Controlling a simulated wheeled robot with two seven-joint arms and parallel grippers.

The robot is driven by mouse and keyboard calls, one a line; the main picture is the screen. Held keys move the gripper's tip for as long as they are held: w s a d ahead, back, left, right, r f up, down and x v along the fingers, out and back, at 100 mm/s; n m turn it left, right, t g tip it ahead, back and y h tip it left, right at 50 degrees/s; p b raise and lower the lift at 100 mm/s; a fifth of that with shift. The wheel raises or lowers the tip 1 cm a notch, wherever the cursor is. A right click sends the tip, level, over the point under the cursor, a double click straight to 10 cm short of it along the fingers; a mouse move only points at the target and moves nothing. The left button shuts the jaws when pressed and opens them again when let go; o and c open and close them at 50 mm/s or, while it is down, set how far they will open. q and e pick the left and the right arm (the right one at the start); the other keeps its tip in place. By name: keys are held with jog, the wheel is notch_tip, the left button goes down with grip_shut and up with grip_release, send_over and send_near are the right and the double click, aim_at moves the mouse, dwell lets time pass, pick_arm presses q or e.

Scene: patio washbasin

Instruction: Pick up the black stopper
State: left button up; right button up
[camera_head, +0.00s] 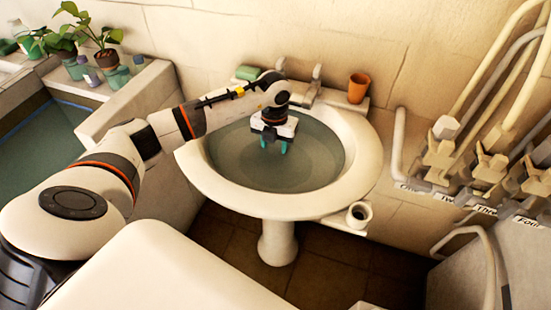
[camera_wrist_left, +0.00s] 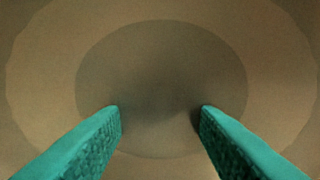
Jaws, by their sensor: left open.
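I cannot make out the black stopper in either view; the water in the basin is murky. The white washbasin (camera_head: 205,185) is filled with grey-green water (camera_head: 315,165). My left gripper (camera_head: 274,146) points down over the middle of the basin, its teal fingertips at or just above the water; I cannot tell which. In the left wrist view the two fingers (camera_wrist_left: 160,108) are apart with nothing seen between them. Below them is the basin's blurred round bottom, with a faint dark patch beside the right fingertip. My right gripper is not in view.
Taps (camera_head: 315,75) stand at the basin's back edge, with a green block (camera_head: 249,73) and an orange cup (camera_head: 357,88) beside them. A white cup (camera_head: 359,214) with a dark inside sits at the front right. Pipes and labelled valves (camera_head: 490,168) line the right wall.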

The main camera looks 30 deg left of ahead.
aim_at(274, 157)
pick_arm(q)
notch_tip(274, 157, down, 5)
jog(key=shift+w+a+r+p, duration=0.1)
jog(key=shift+w+r+p, duration=0.1)
jog(key=shift+p, duration=0.15)
jog(key=shift+s, duration=0.1)
grip_shut()
